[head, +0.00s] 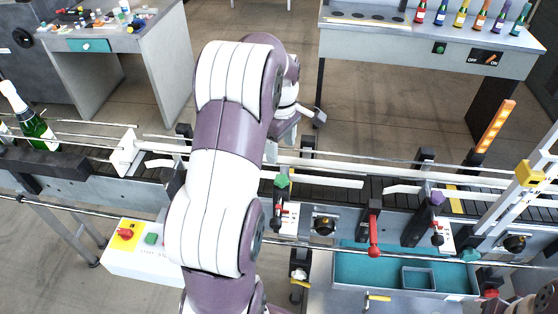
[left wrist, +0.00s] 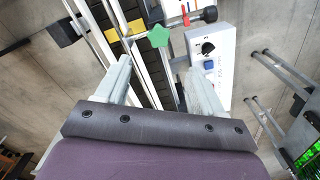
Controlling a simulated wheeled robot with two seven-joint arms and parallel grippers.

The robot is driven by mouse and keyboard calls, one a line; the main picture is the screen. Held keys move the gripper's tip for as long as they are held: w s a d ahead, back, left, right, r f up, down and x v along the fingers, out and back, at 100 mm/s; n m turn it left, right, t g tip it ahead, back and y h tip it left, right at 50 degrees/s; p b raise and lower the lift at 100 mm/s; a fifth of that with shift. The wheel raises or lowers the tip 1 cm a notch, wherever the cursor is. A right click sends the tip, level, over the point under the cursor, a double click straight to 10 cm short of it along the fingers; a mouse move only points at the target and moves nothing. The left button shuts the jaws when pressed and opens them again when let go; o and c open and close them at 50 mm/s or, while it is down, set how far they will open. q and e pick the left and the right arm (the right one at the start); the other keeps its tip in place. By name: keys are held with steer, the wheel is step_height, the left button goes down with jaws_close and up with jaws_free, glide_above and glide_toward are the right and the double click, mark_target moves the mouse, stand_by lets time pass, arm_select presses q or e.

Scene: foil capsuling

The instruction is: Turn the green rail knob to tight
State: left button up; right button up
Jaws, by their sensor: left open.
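The green rail knob (head: 282,181) is on the conveyor's near side, just right of my left forearm in the head view. In the left wrist view a star-shaped green knob (left wrist: 159,36) lies ahead of the fingers, near the upper middle. My left gripper (head: 305,117) is past the far rail in the head view, partly hidden by my wrist. In the left wrist view the gripper (left wrist: 158,70) has its two fingers spread, with nothing held between them. The knob appears beyond the fingertips, apart from them. My right gripper is not seen.
A red lever (head: 373,235) and a purple knob (head: 437,198) stand farther right along the conveyor. A green bottle (head: 36,128) stands at the left. A white box with a blue button (left wrist: 209,65) is right of the knob in the wrist view. A teal tray (head: 350,267) lies in front.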

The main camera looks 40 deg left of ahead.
mark_target(281, 178)
arm_select(q)
steer(key=f, duration=0.3)
steer(key=shift+s+d+f+b, duration=0.1)
steer(key=shift+d+f+b, duration=0.05)
steer(key=shift+d+b, duration=0.2)
steer(key=f+p, duration=0.1)
steer(key=f, duration=0.4)
steer(key=a+f+p, duration=0.1)
steer(key=f, duration=0.2)
steer(key=shift+w+p, duration=0.2)
steer(key=shift+p, duration=0.1)
steer(key=shift+d+f, duration=0.1)
steer(key=shift+d, duration=0.15)
steer(key=shift+a+f, duration=0.1)
steer(key=shift+a, duration=0.05)
steer(key=c, duration=1.1)
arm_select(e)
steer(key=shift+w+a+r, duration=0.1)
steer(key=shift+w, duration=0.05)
